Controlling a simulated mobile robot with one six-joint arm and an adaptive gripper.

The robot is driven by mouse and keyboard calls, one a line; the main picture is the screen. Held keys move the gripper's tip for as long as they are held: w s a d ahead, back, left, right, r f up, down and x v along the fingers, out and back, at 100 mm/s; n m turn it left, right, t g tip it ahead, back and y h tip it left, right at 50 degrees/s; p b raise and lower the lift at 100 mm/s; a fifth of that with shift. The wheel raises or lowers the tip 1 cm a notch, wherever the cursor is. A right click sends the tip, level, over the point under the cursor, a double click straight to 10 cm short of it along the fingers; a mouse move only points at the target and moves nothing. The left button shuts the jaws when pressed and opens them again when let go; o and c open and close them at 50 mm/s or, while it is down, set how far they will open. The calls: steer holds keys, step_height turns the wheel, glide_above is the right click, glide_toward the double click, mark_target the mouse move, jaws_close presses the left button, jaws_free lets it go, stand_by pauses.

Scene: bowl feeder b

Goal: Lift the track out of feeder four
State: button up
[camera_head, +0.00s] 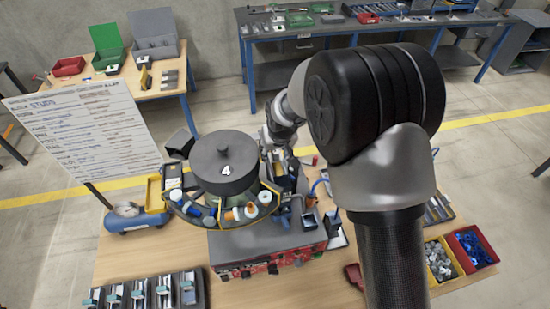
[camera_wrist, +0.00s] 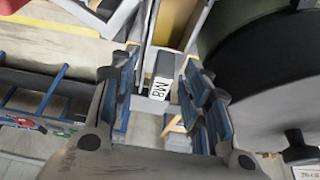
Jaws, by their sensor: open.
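Feeder four (camera_head: 226,178) is a dark round bowl with a lid marked 4, on a grey and red base on the wooden table. In the wrist view its dark curved side (camera_wrist: 270,80) fills the right. A dark bar with a white M8 label (camera_wrist: 161,86), seemingly the track, shows between the fingers of my gripper (camera_wrist: 160,95). The gripper is open, a finger on each side of the bar, with gaps visible. Whether the bar touches anything is unclear. In the head view my gripper is at the feeder's right rear, largely hidden by feeder parts and my arm.
Bins with bottles and parts (camera_head: 240,213) ring the feeder's front. A whiteboard (camera_head: 85,125) and a blue air tank (camera_head: 135,218) stand left. Several grey fixtures (camera_head: 150,293) line the front left. A yellow bin (camera_head: 440,262) and red bin (camera_head: 472,248) lie right.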

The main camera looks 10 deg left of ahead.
steer(key=shift+c, duration=0.5)
steer(key=c, duration=0.8)
steer(key=shift+c, duration=0.3)
